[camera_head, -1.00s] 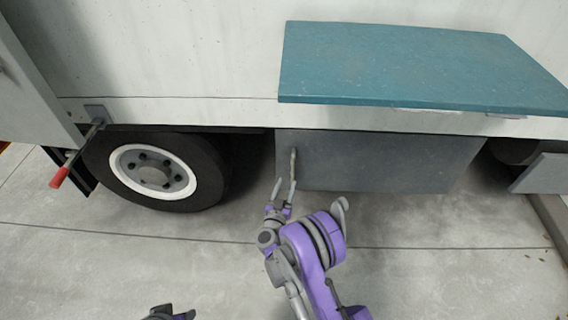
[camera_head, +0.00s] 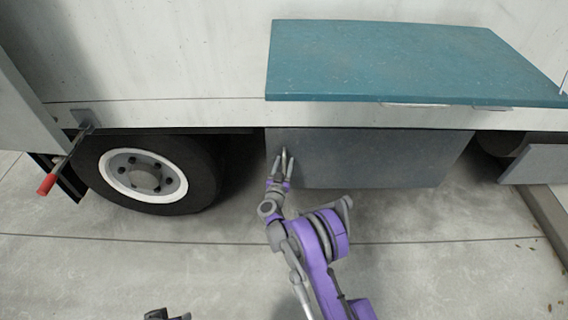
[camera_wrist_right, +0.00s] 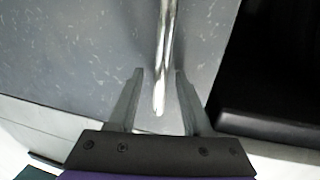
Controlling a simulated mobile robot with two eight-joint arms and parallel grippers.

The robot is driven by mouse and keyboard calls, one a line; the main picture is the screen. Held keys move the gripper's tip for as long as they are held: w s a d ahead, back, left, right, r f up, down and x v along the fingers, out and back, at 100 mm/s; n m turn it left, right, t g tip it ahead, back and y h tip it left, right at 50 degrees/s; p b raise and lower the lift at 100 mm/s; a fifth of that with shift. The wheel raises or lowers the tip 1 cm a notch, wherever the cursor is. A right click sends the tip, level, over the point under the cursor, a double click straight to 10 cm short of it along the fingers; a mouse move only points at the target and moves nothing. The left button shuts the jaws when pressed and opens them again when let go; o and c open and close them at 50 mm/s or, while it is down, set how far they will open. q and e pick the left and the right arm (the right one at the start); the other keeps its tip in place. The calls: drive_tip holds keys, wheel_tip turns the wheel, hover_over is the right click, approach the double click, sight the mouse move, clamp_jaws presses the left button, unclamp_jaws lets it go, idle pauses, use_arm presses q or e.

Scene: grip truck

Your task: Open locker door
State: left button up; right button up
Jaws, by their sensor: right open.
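The locker door (camera_head: 380,158) is a flat grey panel below the truck body, and it looks shut. Its handle, a thin metal bar, is near the door's left edge; the right wrist view shows the handle (camera_wrist_right: 165,60) clearly. My right gripper (camera_head: 280,160) is at the door's left side by the handle. In the right wrist view my right gripper (camera_wrist_right: 155,90) is open, with the lower end of the handle between its two fingers and a gap on each side. A small dark part of my left arm shows at the bottom edge of the head view; its gripper fingers are not visible.
A teal panel (camera_head: 400,62) juts out above the locker. A truck wheel (camera_head: 150,175) stands left of the locker, and a red-ended lever (camera_head: 47,184) hangs farther left. The concrete floor (camera_head: 440,260) in front is clear.

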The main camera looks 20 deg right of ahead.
clamp_jaws()
idle(1.3)
